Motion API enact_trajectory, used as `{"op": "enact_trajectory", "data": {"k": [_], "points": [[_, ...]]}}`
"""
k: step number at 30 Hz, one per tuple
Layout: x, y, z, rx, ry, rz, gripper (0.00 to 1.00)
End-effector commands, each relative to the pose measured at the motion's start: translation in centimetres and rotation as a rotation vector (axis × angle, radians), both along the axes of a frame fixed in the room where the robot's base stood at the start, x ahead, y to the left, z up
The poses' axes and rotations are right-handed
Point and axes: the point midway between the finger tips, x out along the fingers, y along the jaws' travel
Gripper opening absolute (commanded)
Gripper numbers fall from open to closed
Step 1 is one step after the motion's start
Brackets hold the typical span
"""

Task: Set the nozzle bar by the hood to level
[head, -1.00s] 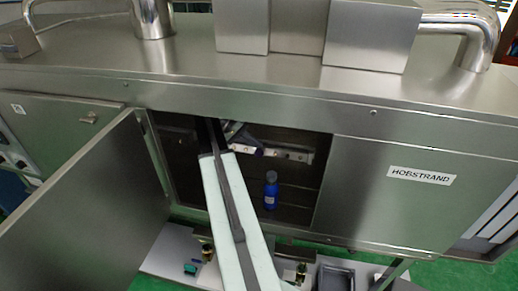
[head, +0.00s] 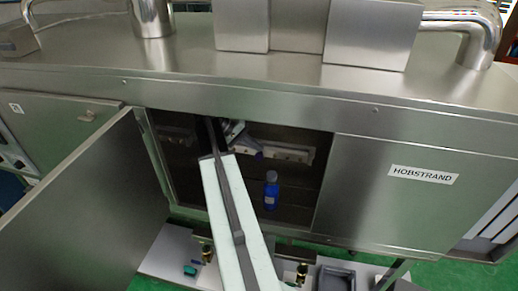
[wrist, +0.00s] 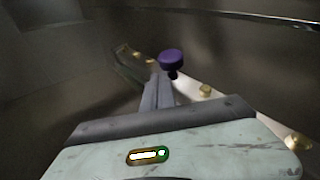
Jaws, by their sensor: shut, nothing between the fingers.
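The nozzle bar (head: 293,154) is a pale metal strip inside the open machine compartment. In the wrist view the bar (wrist: 227,106) carries several brass nozzles and runs from upper left to lower right. I cannot tell whether it is level. A purple knob (wrist: 172,62) stands at the bar; in the head view the knob (head: 258,154) shows only as a small purple patch. My gripper (wrist: 159,80) is shut and empty, its fingertips just below and left of the knob in the wrist view. Whether they touch the bar or knob is unclear. In the head view my gripper (head: 233,130) is partly hidden.
The opened door (head: 85,205) stands to the left of the compartment. A blue bottle (head: 271,192) stands inside, below the bar. The HOBSTRAND panel (head: 415,205) closes off the right. A metal tray (head: 336,278) and small parts sit on a shelf below the opening.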

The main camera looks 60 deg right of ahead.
Motion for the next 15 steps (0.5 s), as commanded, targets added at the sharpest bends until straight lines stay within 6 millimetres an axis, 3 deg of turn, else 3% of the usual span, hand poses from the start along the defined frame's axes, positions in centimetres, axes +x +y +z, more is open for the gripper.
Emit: {"op": "enact_trajectory", "data": {"k": [15], "points": [[-0.51, 0.42, -0.57, 0.005, 0.003, -0.005, 0.00]]}}
